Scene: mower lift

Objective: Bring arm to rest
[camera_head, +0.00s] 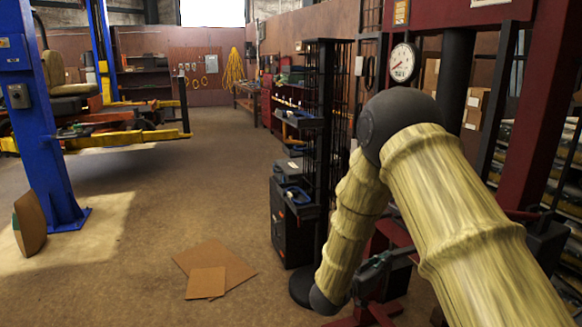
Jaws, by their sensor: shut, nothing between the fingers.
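My arm (445,200), with pale yellow, wood-like links, reaches in from the lower right. It bends at a dark round elbow joint (400,120). A second yellow link (352,215) hangs down from the elbow, partly behind the nearer link. It ends at a dark rounded wrist joint (325,301) near the bottom edge. I cannot make out my gripper or its fingers in this view.
A black rack (322,130) and dark cabinet (290,222) stand close behind my lower link. A red press frame (545,100) with a gauge (402,62) is at the right. Cardboard (206,282) lies on the open floor. A blue lift post (40,120) stands left.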

